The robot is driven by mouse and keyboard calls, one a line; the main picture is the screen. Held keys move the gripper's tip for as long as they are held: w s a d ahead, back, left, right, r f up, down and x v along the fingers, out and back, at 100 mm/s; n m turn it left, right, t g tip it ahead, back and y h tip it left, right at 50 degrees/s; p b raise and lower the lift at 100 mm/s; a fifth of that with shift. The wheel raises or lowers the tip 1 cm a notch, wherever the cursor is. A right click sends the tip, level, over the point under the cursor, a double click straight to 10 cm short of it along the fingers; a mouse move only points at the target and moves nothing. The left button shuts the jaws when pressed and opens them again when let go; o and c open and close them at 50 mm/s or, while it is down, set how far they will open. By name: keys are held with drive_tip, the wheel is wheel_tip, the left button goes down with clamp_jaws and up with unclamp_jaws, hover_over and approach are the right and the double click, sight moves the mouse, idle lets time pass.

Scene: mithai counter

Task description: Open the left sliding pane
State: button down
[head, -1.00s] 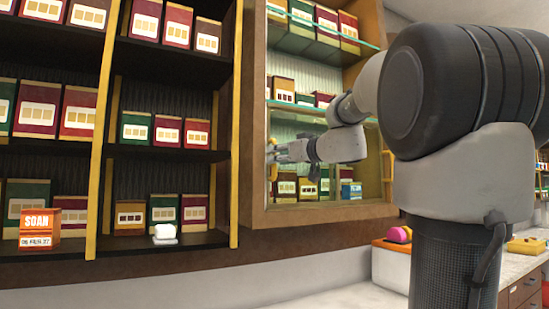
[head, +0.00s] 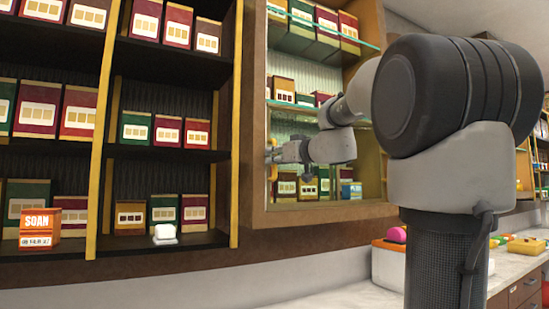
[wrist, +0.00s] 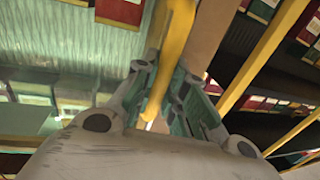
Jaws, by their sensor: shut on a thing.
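The wall cabinet (head: 255,203) has a wooden frame and a glass front with boxes behind it. The left pane's yellow upright handle (head: 273,172) is at the left edge of the glass, and it shows as a yellow bar in the wrist view (wrist: 180,50). My gripper (head: 271,155) is at this handle, with its fingers on either side of the bar in the wrist view (wrist: 165,95). It is shut on the handle. The pane's edges are hard to make out. My arm crosses in front of the right part of the glass.
Open dark shelves (head: 180,155) with several sweet boxes stand left of the cabinet. A pale counter (head: 340,295) runs below, with a white and orange box (head: 389,262) and a yellow tray (head: 525,246) on it. The space before the glass is otherwise clear.

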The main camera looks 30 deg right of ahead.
drive_tip(key=d, duration=2.4)
drive_tip(key=shift+d, duration=0.15)
drive_tip(key=c, duration=1.5)
unclamp_jaws()
drive_tip(key=shift+o, duration=0.2)
drive_tip(key=s+d, duration=0.2)
drive_tip(key=s, duration=0.9)
drive_tip(key=shift+s+d, duration=0.15)
drive_tip(key=shift+s, duration=0.25)
